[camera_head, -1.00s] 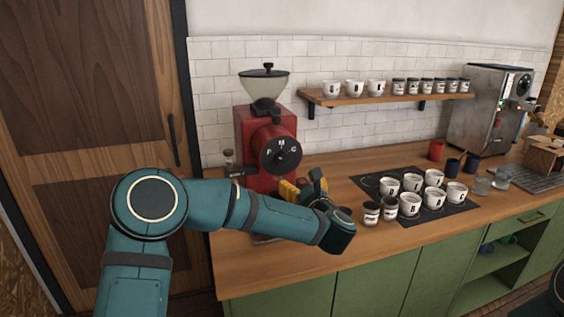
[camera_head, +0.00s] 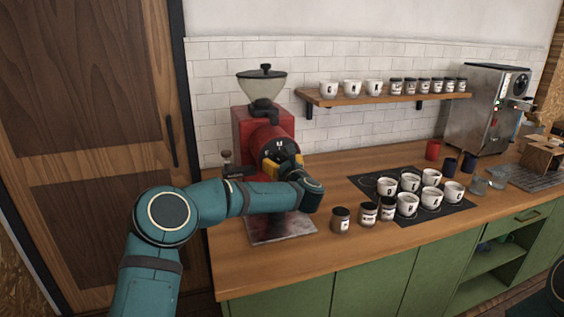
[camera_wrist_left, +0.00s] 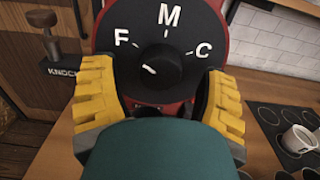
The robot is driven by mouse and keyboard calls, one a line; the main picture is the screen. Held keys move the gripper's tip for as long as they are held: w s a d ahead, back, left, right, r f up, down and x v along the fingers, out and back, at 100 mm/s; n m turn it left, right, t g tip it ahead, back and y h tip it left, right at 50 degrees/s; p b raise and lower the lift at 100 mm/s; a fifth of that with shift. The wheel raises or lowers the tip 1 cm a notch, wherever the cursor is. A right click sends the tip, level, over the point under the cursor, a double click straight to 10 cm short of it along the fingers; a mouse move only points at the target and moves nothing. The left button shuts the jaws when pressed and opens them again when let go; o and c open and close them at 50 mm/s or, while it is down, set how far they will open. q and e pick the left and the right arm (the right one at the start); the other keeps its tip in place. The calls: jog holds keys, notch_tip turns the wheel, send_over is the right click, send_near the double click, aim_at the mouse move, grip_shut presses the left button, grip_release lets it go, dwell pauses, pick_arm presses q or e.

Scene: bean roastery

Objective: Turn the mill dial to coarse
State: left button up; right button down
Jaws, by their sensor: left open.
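The red mill (camera_head: 245,128) stands on the counter against the tiled wall, with a clear hopper on top. Its round black dial (camera_head: 268,151) is partly hidden by my gripper in the head view. In the left wrist view the dial (camera_wrist_left: 185,22) shows white letters F, M and C from left to right. The dark centre knob (camera_wrist_left: 166,58) has a short slanted white mark on its lower left. My left gripper (camera_head: 284,166) is open in front of the dial. Its yellow fingers are on either side of the knob (camera_wrist_left: 160,80); contact cannot be told.
A knock-out handle (camera_head: 227,160) is left of the mill. Jars (camera_head: 341,220) and cups on a black mat (camera_head: 450,209) stand to the right. A shelf (camera_head: 330,100) with cups and jars hangs above.

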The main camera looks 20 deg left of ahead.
pick_arm(q)
jog(key=shift+w+a, duration=0.15)
jog(key=shift+w, duration=0.1)
jog(key=c, duration=1.2)
